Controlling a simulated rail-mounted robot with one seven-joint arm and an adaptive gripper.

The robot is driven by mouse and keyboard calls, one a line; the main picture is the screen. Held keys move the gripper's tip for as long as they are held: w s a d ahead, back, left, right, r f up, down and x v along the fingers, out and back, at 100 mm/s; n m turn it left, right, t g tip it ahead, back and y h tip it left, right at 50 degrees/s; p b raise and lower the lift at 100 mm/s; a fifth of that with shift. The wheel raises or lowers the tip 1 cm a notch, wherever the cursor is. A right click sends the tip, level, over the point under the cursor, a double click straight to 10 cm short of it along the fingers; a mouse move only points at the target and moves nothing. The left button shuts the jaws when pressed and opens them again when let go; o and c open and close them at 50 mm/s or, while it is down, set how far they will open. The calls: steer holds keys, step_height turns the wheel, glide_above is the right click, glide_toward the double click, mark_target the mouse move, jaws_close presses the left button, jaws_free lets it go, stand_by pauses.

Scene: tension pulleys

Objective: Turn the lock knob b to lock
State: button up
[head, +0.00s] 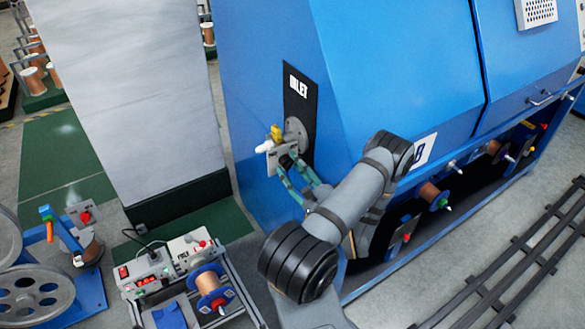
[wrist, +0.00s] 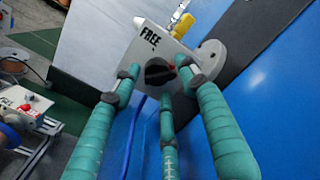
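The lock knob (wrist: 157,73) is a round black knob on a light grey plate (wrist: 149,45) marked FREE. The plate is on the blue machine's side, below the INLET sign, and also shows in the head view (head: 273,160). My gripper (wrist: 160,80) has green fingers spread around the knob: one at its left, one at its right, one below. A small gap shows between the left fingertip and the knob; whether the others touch it I cannot tell. In the head view my gripper (head: 288,169) is at the plate, and the knob is hidden there.
A yellow part (head: 276,132) and a white fitting (head: 264,147) stick out above the plate, with a grey round flange (head: 296,130) behind. The blue machine (head: 395,65) rises close at the right. A grey cabinet (head: 130,90) and a control stand (head: 160,265) are left.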

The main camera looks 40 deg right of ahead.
steer(key=shift+a+f, duration=0.1)
steer(key=s+a, duration=0.1)
steer(key=s, duration=1)
steer(key=shift+s+a+f, duration=0.3)
steer(key=shift+s+a, duration=0.05)
steer(key=shift+a, duration=0.05)
steer(key=w, duration=0.4)
steer(key=w+d, duration=0.1)
steer(key=w, duration=0.7)
steer(key=shift+d+r, duration=0.35)
steer(key=shift+s, duration=0.15)
